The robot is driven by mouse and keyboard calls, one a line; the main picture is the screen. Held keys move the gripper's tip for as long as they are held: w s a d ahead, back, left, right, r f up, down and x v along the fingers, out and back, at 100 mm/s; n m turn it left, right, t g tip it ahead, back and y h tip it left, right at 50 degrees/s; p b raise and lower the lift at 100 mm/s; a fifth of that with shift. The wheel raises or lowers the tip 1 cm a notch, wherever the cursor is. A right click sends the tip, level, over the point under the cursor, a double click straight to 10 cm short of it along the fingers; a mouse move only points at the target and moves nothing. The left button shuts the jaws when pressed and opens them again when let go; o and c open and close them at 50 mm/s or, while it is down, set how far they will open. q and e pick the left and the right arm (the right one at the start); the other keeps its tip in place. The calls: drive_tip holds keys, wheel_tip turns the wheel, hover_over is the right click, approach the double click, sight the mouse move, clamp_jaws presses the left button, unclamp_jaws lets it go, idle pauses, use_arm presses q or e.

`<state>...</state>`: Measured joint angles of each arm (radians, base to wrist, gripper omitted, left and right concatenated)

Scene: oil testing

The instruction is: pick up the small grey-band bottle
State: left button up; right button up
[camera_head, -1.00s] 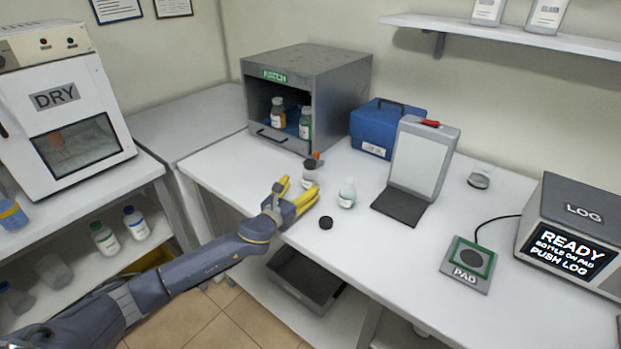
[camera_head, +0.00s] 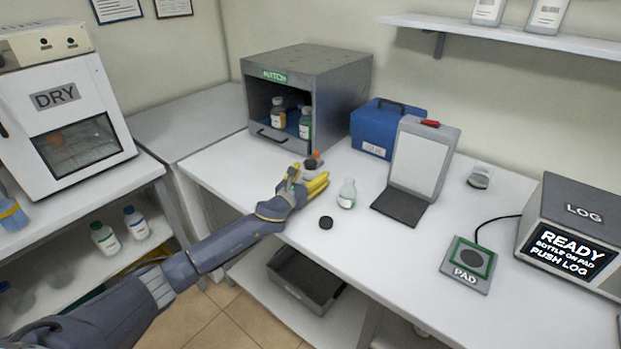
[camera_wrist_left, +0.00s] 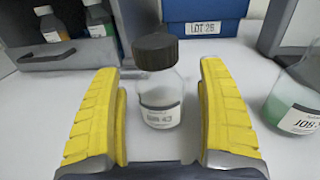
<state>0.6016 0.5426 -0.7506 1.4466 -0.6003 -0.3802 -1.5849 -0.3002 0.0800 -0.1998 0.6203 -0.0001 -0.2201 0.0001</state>
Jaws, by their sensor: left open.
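The small grey-band bottle (camera_wrist_left: 160,92) has a dark cap, clear glass and a pale grey label. In the left wrist view it stands upright on the table between my left gripper's yellow fingers, with a gap on each side. In the head view its dark cap (camera_head: 310,165) shows just past the fingers, and its body is mostly hidden by them. My left gripper (camera_head: 308,180) is open and low over the table; its fingers also show in the left wrist view (camera_wrist_left: 160,115). My right gripper is not in view.
An uncapped bottle with pale green liquid (camera_head: 347,194) stands close to the right, a loose black cap (camera_head: 326,222) in front. The open grey cabinet (camera_head: 320,85) with bottles is behind. A clipboard stand (camera_head: 418,160), blue box (camera_head: 385,128) and pad (camera_head: 467,264) stand further right.

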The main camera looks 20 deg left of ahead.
use_arm(q)
drive_tip(key=shift+c, duration=0.5)
drive_tip(key=c, duration=1.3)
drive_tip(key=shift+r, duration=0.1)
wheel_tip(320, 180, up, 32)
drive_tip(key=shift+f, duration=0.1)
idle(0.3)
drive_tip(key=m, duration=0.7)
idle(0.3)
